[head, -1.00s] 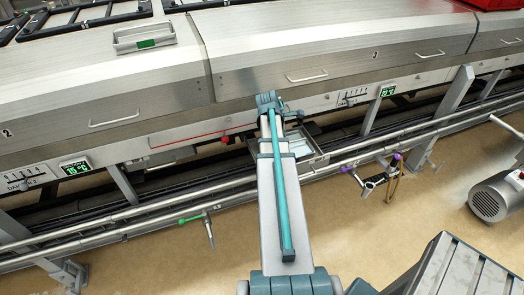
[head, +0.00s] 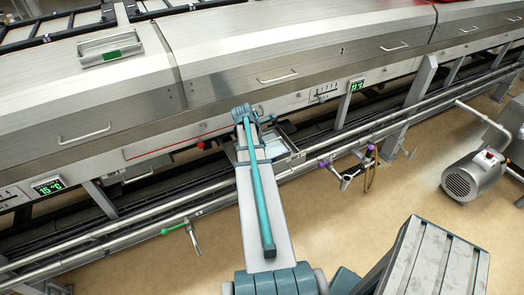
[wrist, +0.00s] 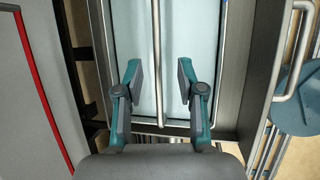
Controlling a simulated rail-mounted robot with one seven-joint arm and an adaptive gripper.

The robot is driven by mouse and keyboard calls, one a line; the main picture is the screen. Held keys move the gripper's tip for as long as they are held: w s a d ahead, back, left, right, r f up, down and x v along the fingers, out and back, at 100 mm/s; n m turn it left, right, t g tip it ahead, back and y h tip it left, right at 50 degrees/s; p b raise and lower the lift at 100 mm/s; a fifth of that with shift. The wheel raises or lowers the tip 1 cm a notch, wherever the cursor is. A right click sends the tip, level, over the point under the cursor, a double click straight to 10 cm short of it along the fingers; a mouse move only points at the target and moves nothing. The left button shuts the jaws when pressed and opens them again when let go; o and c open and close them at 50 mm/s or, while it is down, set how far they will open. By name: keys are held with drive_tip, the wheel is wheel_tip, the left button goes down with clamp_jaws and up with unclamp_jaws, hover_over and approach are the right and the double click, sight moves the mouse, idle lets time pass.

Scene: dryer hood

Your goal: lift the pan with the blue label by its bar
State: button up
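A shallow metal pan (head: 297,158) with pale contents sits low below the hood front, partly hidden behind my arm. In the wrist view this pan (wrist: 237,65) fills the middle, and its thin metal bar (wrist: 157,40) runs lengthwise over the pale inside. My gripper (wrist: 158,70) is open, with one finger on each side of the bar and a gap to both. I cannot tell whether the fingertips are level with the bar. Another pan (head: 85,50), with a green label (head: 111,55), stands on top of the hood at the upper left.
The long steel hood (head: 260,50) with handles is behind my arm. Steel pipes (head: 130,222) run along its front. A green-handled valve (head: 174,228) is left, a purple-handled valve (head: 345,172) right. A motor (head: 474,175) stands on the floor at right.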

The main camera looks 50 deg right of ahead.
drive_tip(key=p+x, duration=0.1)
drive_tip(key=x, duration=0.2)
drive_tip(key=shift+w+d+f+p, duration=0.15)
drive_tip(key=shift+f+p, duration=0.1)
drive_tip(key=shift+p, duration=0.15)
drive_tip(key=shift+d+f, duration=0.25)
drive_tip(key=shift+f, duration=0.45)
clamp_jaws()
drive_tip(key=shift+r, duration=0.1)
